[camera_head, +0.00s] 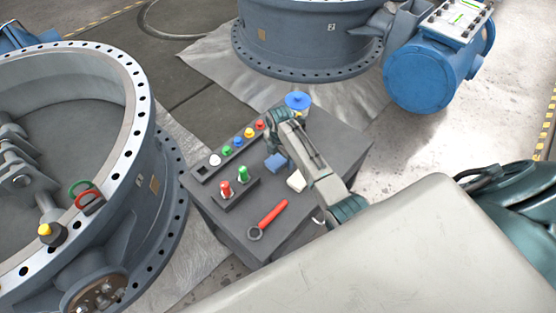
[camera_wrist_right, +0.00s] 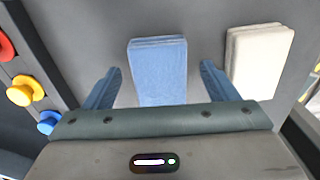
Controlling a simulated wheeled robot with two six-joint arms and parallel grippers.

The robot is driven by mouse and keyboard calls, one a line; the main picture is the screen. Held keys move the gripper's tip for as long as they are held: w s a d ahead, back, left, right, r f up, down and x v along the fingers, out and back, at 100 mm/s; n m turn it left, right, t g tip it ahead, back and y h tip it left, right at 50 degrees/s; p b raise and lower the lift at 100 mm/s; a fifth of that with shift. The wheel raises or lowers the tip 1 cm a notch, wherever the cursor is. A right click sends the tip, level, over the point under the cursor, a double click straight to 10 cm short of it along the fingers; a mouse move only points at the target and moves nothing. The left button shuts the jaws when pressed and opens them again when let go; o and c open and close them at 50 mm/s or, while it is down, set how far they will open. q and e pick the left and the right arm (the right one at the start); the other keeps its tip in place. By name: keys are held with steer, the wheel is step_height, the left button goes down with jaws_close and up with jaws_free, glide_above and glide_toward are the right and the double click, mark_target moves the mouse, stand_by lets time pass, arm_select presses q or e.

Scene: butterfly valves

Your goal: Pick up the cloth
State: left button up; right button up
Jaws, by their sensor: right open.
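A folded blue cloth (camera_head: 276,163) lies on the dark grey table top (camera_head: 335,135). A folded white cloth (camera_head: 296,181) lies beside it. My right gripper (camera_head: 279,155) is above the table at the blue cloth, with its fingers partly hidden by the wrist. In the right wrist view, the right gripper (camera_wrist_right: 161,68) is open and empty, with one blue finger on each side of the blue cloth (camera_wrist_right: 158,85). The near end of this cloth is hidden by the gripper body. The white cloth (camera_wrist_right: 257,65) is right of the right finger. My left gripper is not in view.
A rack of coloured knobs (camera_head: 237,143) runs along the table's far left edge. A small block (camera_head: 235,190) with red and green pieces and a red wrench (camera_head: 268,219) are near the front. A blue-topped container (camera_head: 298,101) stands at the back. Large valves (camera_head: 95,150) surround the table.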

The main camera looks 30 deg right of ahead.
mark_target(280, 158)
steer(key=c, duration=1.1)
steer(key=shift+o, duration=0.2)
step_height(280, 158, up, 10)
steer(key=b, duration=0.1)
steer(key=o, duration=0.4)
steer(key=shift+c, duration=1.7)
steer(key=shift+f, duration=0.1)
